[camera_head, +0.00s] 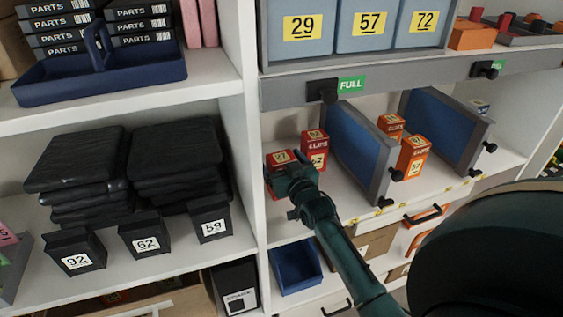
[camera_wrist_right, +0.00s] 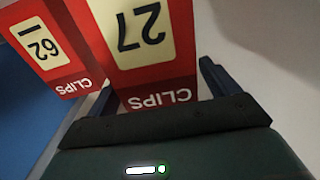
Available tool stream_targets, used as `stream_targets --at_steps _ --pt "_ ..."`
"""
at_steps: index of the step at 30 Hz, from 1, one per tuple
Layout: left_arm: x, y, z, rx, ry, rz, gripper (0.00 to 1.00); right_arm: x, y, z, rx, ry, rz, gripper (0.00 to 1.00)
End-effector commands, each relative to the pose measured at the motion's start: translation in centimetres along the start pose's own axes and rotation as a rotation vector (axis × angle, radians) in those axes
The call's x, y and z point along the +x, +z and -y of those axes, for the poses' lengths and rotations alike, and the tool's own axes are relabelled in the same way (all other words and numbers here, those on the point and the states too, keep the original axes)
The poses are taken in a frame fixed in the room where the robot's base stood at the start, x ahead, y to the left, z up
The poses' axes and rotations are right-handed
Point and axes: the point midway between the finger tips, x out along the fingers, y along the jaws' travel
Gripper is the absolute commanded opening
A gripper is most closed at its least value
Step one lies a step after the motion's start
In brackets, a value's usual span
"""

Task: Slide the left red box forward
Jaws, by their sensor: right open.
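The left red box (camera_head: 281,157), a clips box with a yellow label, stands on the middle shelf near the upright divider. In the right wrist view, the same red box (camera_wrist_right: 150,70) shows its 27 label upside down. My right gripper (camera_head: 285,172) is at its front in the head view and hides its lower part. In the wrist view the open jaws (camera_wrist_right: 155,88) are on either side of the box's near end; contact cannot be told. A second red box (camera_head: 315,149) stands just to the right, and its 62 label shows in the wrist view (camera_wrist_right: 45,50). My left gripper is not in view.
A blue-panelled divider (camera_head: 355,145) stands right of the red boxes, with orange boxes (camera_head: 413,157) beyond it. The white upright (camera_head: 247,140) is close on the left. A blue bin (camera_head: 296,268) sits below. Shelf behind the red boxes looks partly clear.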

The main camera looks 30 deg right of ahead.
Motion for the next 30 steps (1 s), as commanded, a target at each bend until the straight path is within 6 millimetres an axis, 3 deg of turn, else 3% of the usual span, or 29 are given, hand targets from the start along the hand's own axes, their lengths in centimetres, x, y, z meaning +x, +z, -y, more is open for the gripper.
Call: stream_targets --at_steps 3,23,30 --pt "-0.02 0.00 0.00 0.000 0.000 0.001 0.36 -0.02 0.01 -0.01 0.000 0.000 0.000 0.87" --pt "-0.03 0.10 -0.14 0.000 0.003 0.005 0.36 -0.06 0.02 -0.02 0.000 0.000 0.000 0.33" --pt "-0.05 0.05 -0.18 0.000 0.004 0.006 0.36 -0.06 0.02 0.00 0.000 0.000 0.001 0.33"
